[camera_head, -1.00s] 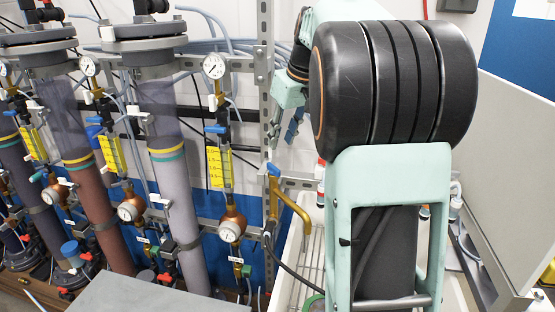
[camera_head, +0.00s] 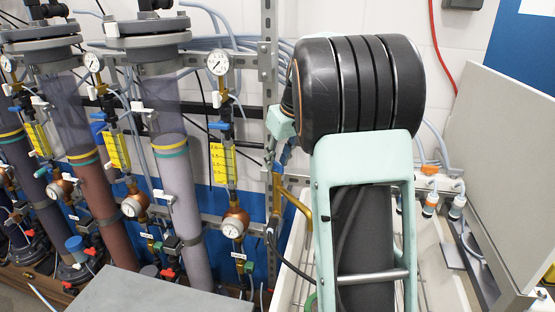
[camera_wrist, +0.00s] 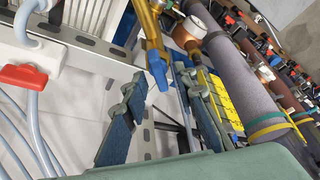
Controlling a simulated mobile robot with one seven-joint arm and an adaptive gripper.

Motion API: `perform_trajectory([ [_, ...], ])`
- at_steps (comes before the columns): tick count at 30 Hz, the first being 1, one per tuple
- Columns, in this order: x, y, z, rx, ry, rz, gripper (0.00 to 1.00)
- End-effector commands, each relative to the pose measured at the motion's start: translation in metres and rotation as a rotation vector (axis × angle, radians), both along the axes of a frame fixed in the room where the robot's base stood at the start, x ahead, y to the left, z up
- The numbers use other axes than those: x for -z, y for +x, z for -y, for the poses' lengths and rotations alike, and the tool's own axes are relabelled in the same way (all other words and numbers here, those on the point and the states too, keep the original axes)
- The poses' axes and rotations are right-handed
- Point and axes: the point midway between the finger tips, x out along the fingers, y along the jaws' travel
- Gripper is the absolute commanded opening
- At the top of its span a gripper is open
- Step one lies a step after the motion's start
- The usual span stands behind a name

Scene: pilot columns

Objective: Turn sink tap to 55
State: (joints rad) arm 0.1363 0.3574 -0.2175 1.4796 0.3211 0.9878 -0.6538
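The sink tap is a brass pipe with a blue handle. In the wrist view the blue handle (camera_wrist: 157,68) hangs below the brass body at top centre. In the head view the brass spout (camera_head: 300,204) shows beside my arm, partly hidden by it. My gripper (camera_wrist: 163,90) is open and empty in the wrist view, with one blue-padded finger on each side. The handle lies between the fingertips or just beyond them; I cannot tell whether either finger touches it. In the head view my gripper is mostly hidden behind my arm.
The white sink (camera_head: 288,262) lies below my arm. A metal upright (camera_head: 269,80) stands behind the tap. Glass columns (camera_head: 178,190) with gauges and valves fill the left. A grey panel (camera_head: 495,160) stands right. In the wrist view a red-handled valve (camera_wrist: 24,76) with hoses is at left.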

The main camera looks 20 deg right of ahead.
Motion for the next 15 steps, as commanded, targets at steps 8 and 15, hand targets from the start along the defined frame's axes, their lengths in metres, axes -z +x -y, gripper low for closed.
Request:
perform_trajectory([
  [8,-0.0002,-0.0001,0.0,0.0,0.0,0.0,0.0],
  [15,-0.0003,-0.0001,0.0002,-0.008,0.0,0.0,0.0],
])
